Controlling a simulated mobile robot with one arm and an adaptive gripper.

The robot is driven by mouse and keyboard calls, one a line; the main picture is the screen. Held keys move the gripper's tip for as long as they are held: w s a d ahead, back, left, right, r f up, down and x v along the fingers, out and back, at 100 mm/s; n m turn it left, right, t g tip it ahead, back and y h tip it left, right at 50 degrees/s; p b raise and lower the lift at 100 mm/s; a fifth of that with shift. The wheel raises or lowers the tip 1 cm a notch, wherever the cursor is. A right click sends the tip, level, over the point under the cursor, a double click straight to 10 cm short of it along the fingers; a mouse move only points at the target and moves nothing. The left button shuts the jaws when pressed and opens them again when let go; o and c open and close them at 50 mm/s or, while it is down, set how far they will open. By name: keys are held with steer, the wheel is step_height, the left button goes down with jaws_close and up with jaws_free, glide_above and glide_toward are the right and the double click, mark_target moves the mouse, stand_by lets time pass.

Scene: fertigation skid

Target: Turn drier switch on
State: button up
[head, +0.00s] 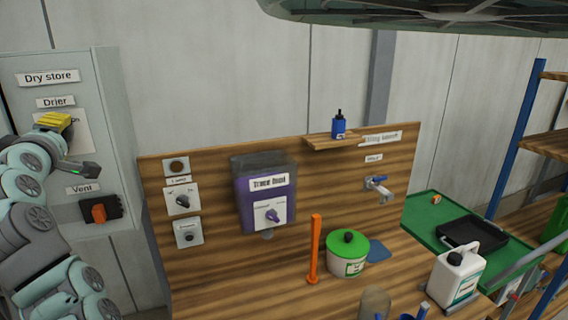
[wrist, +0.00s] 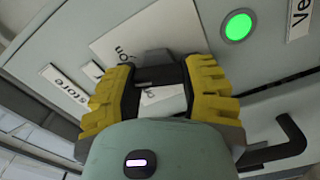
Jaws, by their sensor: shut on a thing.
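The drier switch (wrist: 155,57) shows in the wrist view as a dark knob on a white plate (wrist: 125,38) with "on" lettering. My gripper (wrist: 160,76) has its yellow fingers on either side of the knob and is shut on it. The fingers hide most of the knob, so its exact angle is unclear. In the head view my gripper (head: 54,121) is at the white switch plate (head: 78,136), below the Drier label (head: 56,102); the knob is hidden there. A round green lamp (wrist: 238,26) glows on the panel in the wrist view.
The grey cabinet (head: 115,110) carries a Dry store label (head: 48,77), and an orange Vent switch (head: 98,213) sits below the drier plate. A wooden board (head: 340,190) with other knobs and a purple tank (head: 255,205) stands to the right. A dark bent handle (wrist: 285,140) is near my gripper.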

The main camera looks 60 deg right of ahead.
steer(key=m+b, duration=0.1)
steer(key=b, duration=0.1)
steer(key=m+b, duration=0.2)
steer(key=b, duration=0.1)
steer(key=shift+f, duration=0.3)
steer(key=m+b, duration=0.2)
steer(key=b, duration=0.1)
steer(key=shift+r, duration=0.2)
steer(key=shift+b, duration=0.35)
steer(key=shift+r, duration=0.1)
steer(key=o, duration=1.2)
steer(key=shift+r, duration=0.1)
steer(key=v, duration=0.7)
steer(key=shift+s, duration=0.25)
